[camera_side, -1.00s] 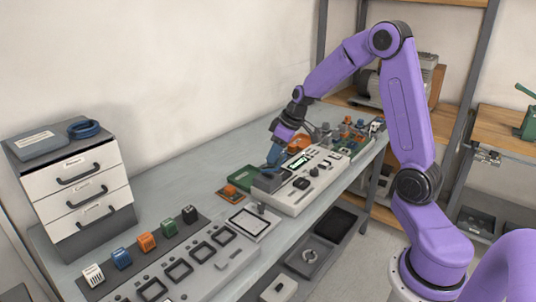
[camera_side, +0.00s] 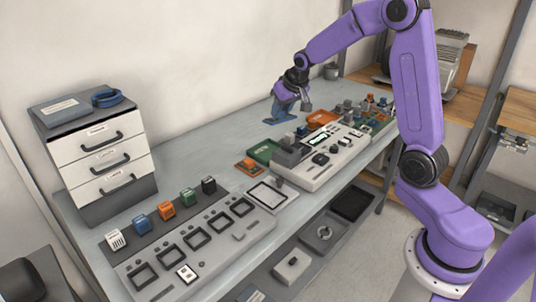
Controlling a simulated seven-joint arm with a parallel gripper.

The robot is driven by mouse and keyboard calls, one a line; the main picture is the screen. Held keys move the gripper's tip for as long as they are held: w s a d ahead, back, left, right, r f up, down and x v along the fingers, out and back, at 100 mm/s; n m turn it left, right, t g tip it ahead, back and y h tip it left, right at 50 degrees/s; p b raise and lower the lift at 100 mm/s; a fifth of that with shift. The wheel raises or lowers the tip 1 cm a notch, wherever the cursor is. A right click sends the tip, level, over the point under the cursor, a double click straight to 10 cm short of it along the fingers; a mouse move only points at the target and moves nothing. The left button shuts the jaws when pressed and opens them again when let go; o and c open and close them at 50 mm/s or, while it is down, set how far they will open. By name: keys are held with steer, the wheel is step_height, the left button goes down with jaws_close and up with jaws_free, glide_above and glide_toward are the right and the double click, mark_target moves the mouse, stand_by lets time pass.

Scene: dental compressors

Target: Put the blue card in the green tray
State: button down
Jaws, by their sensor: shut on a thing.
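My gripper (camera_side: 284,103) is shut on the blue card (camera_side: 278,115), over the back part of the bench near the wall. The card shows below the fingers; I cannot tell whether it touches the bench. The green tray (camera_side: 263,152) lies in front of and below the card in the picture, beside the grey and white device. Part of the tray is hidden by that device.
An orange tray (camera_side: 322,117) lies right of the card. The grey and white device (camera_side: 318,160) stands in front of the trays. An orange item (camera_side: 247,166) sits left of the green tray. A drawer unit (camera_side: 98,150) stands at left. Bench near the wall is clear.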

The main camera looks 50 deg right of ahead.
steer(key=w+m+h, duration=0.1)
steer(key=w+m, duration=0.1)
steer(key=m, duration=0.1)
steer(key=shift+w+d+f+h, duration=0.1)
steer(key=shift+w+f+h, duration=0.1)
steer(key=shift+h, duration=0.2)
steer(key=w+m+h, duration=0.2)
steer(key=m, duration=0.1)
steer(key=r+m+g+h, duration=0.25)
steer(key=m+g, duration=0.35)
steer(key=m, duration=0.3)
glide_above(265, 155)
steer(key=shift+h, duration=0.25)
step_height(265, 155, down, 20)
steer(key=shift+r, duration=0.1)
steer(key=c, duration=0.8)
jaws_free()
